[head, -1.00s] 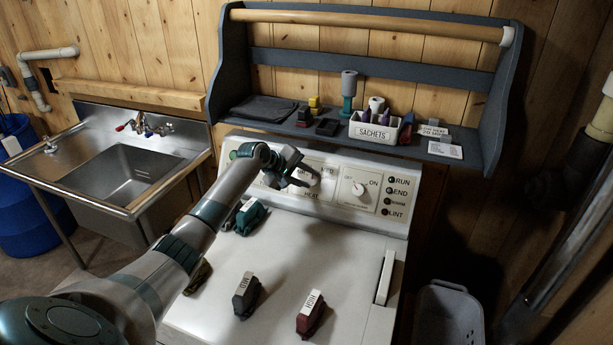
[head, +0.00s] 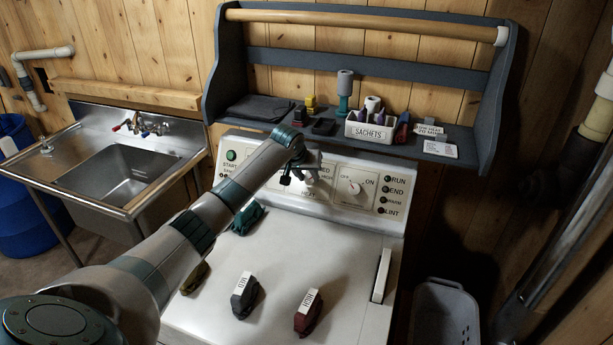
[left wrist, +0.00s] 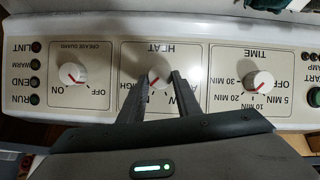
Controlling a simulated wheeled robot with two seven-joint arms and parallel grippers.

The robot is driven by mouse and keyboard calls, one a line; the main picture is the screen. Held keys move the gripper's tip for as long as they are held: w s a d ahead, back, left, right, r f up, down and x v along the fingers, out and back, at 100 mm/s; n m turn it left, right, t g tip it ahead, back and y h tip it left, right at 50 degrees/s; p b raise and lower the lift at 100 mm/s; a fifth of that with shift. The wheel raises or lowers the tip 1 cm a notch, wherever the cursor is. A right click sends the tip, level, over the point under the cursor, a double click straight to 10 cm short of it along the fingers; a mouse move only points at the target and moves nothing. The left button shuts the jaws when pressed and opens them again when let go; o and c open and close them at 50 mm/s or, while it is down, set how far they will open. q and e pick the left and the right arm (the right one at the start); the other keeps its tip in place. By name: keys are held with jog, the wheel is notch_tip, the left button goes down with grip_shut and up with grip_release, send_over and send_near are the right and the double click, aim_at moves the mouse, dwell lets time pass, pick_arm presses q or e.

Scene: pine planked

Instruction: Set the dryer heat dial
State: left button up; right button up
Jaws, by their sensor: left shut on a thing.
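The heat dial (left wrist: 158,77) is a white round knob with a red pointer mark, the middle one of three on the dryer's control panel (left wrist: 200,122). The left wrist view shows it upside down. My left gripper (left wrist: 160,82) is shut on this knob, one dark finger on each side. In the head view, my left gripper (head: 300,180) is at the panel and partly covers the knob and its labels. The pointer seems to slant toward the lettered side, but its exact setting is hard to read. My right gripper is not in view.
A time dial (left wrist: 262,82) and a crease guard dial (left wrist: 72,74) flank it. A shelf (head: 265,118) with a sachets box (head: 370,132) overhangs the panel.

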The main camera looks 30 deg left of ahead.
pick_arm(q)
jog(key=m+y, duration=0.2)
jog(key=m, duration=0.1)
jog(key=shift+d+f, duration=0.2)
jog(key=shift+d, duration=0.1)
dwell(0.4)
jog(key=o, duration=1.1)
jog(key=shift+c, duration=0.2)
jog(key=shift+r, duration=0.2)
jog(key=shift+b+v, duration=0.5)
jog(key=shift+v, duration=0.35)
jog(key=b+v, duration=0.5)
jog(key=v, duration=1)
jog(key=shift+r, duration=0.2)
